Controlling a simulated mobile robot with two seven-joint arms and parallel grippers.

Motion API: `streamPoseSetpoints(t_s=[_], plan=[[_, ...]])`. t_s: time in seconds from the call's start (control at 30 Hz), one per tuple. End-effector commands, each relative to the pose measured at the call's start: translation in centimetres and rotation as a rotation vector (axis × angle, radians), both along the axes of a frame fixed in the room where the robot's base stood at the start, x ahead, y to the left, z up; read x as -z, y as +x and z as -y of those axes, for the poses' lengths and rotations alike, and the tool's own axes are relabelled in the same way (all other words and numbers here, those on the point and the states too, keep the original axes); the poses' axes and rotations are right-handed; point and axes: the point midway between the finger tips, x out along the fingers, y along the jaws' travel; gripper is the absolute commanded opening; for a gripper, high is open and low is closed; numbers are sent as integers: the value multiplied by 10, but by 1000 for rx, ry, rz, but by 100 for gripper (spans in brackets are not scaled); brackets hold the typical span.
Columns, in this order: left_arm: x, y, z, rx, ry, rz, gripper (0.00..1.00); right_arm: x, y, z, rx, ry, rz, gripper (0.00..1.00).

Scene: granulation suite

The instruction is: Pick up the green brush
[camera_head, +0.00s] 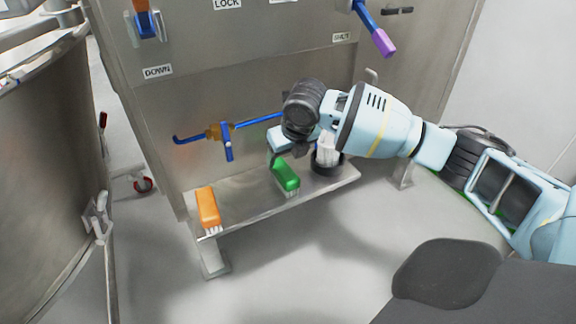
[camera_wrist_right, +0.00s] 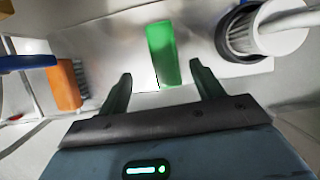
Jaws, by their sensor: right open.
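The green brush (camera_head: 286,175) lies on a small metal shelf (camera_head: 252,207), its white bristles facing down and forward. In the right wrist view the green brush (camera_wrist_right: 161,53) is straight ahead, in line with the gap between the fingers. My right gripper (camera_wrist_right: 160,88) is open and empty, with its fingertips just short of the brush. In the head view my right gripper (camera_head: 276,152) is partly hidden by its own wrist, just above and behind the brush. My left gripper is not in view.
An orange brush (camera_head: 207,206) lies at the shelf's left end. A white brush in a dark round holder (camera_head: 327,168) stands close to the right of the green brush. A blue pipe with a valve (camera_head: 226,134) runs above the shelf. A metal vessel (camera_head: 50,180) stands at left.

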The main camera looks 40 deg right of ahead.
Motion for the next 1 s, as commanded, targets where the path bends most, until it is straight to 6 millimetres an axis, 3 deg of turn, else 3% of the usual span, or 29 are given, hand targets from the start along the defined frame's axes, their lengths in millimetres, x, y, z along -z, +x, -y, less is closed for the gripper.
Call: streamPoseSetpoints(t_s=[0.17,0.4,0.67,1.0], plan=[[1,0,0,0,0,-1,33,3,1,0,1,1,-1,66],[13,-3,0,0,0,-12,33,25,9,2,1,1,-3,66],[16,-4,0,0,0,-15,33,29,11,4,1,1,-1,66],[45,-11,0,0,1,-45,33,69,26,11,0,0,-3,66]])
